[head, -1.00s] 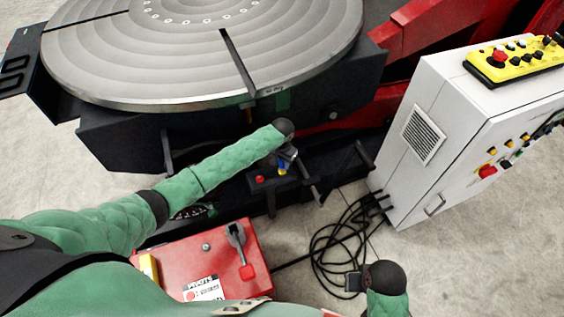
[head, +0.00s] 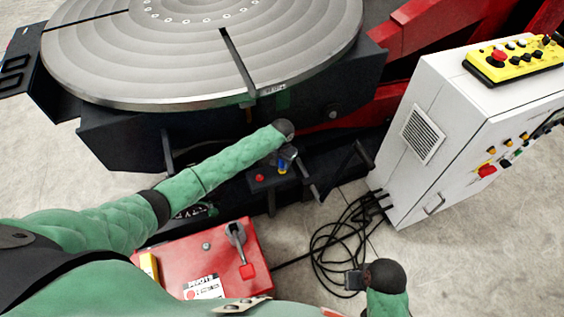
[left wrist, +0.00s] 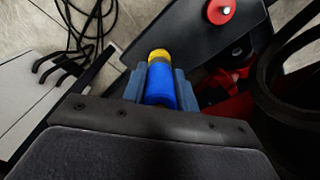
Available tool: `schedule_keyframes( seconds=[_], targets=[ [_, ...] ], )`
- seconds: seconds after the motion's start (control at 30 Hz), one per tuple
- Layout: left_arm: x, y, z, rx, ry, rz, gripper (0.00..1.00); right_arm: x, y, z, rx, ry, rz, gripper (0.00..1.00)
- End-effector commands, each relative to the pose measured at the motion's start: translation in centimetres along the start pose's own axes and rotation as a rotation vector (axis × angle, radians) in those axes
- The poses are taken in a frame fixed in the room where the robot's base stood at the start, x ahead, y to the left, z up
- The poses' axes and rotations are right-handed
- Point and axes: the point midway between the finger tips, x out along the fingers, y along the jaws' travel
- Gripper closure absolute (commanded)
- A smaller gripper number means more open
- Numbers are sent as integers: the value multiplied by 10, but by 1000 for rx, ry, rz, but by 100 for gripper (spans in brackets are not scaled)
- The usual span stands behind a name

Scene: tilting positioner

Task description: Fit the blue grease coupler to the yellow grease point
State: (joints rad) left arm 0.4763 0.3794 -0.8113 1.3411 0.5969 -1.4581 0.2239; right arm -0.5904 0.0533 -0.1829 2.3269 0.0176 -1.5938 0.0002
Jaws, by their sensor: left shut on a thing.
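My left gripper (head: 287,160) is shut on the blue grease coupler (left wrist: 160,86), held between its two fingers in the left wrist view. The coupler also shows as a small blue patch in the head view (head: 282,167). The yellow grease point (left wrist: 158,55) lies straight beyond the coupler's far end, roughly in line with it. The two look touching or nearly so; I cannot tell whether the coupler is seated on it. My right gripper (head: 354,281) hangs low at the bottom right, away from this; its fingers are too small to read.
A red knob (head: 259,178) sits close left of the left gripper. The round turntable (head: 180,60) is above. A red box with a lever (head: 215,262) stands in front. A white control cabinet (head: 425,165) stands right, with black cables (head: 335,240) on the floor.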

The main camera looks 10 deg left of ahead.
Motion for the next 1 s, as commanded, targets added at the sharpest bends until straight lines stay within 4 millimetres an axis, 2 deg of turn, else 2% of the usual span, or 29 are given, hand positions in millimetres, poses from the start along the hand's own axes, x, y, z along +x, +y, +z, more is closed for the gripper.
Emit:
schedule_keyframes(
  seconds=[1.0],
  targets=[
    [17, 0, 0, 0, 0, 0, 98, 5, 0, 1, 0, 0, 0, 64]
  ],
)
